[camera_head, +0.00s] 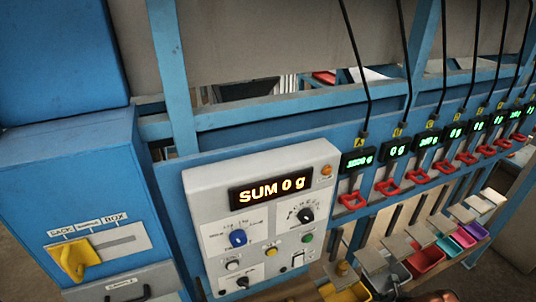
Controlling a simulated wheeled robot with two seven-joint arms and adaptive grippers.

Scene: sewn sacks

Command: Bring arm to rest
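Neither of my grippers nor my arms can be made out in the head view. A grey control panel (208,193) with a lit display (270,190) reading "SUM 0 g" faces me. It carries a blue knob (238,238), black knobs and several coloured buttons. To its left, a blue cabinet (75,185) has a yellow lever (73,260) at the left, SACK end of a slot labelled from SACK to BOX.
A row of small green displays (398,151) with red handles (387,187) runs away to the right. Below are grey plates and coloured trays, including a red one (425,262). Black cables hang above. Blue frame beams (172,75) stand behind the panel.

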